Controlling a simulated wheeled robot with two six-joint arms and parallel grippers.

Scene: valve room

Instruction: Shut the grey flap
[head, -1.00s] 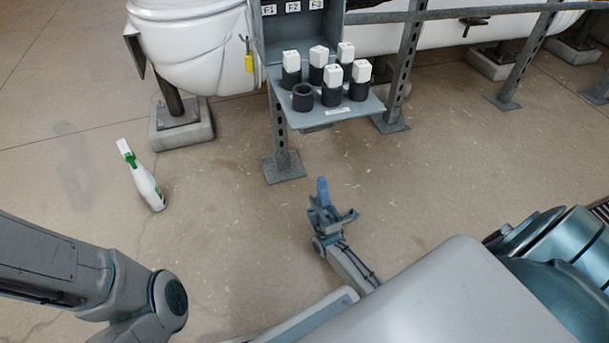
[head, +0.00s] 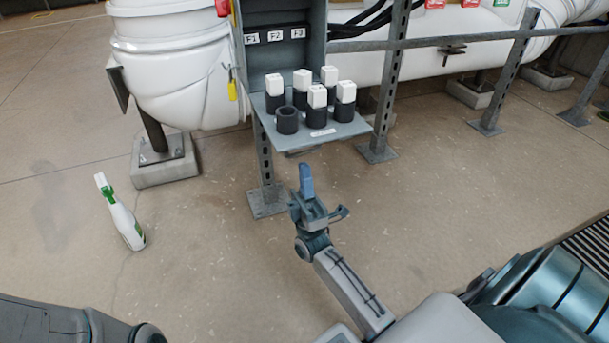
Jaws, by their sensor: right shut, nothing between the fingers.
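A grey box (head: 319,32) with an open front stands at the top centre. A flat grey panel (head: 350,128) juts out from its bottom toward me, with a small white label on its front edge; it looks like the grey flap, lying open and level. Several black sockets (head: 318,117) stand on it, most with white blocks on top; one black socket (head: 287,121) has no block. My right gripper (head: 306,178) points up, shut and empty, below the panel's front edge in the picture and apart from it. My left gripper is out of view.
A grey metal frame (head: 391,85) and white pipes (head: 350,62) stand behind. A yellow padlock (head: 232,90) hangs left of the box. The floor before the panel is clear.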

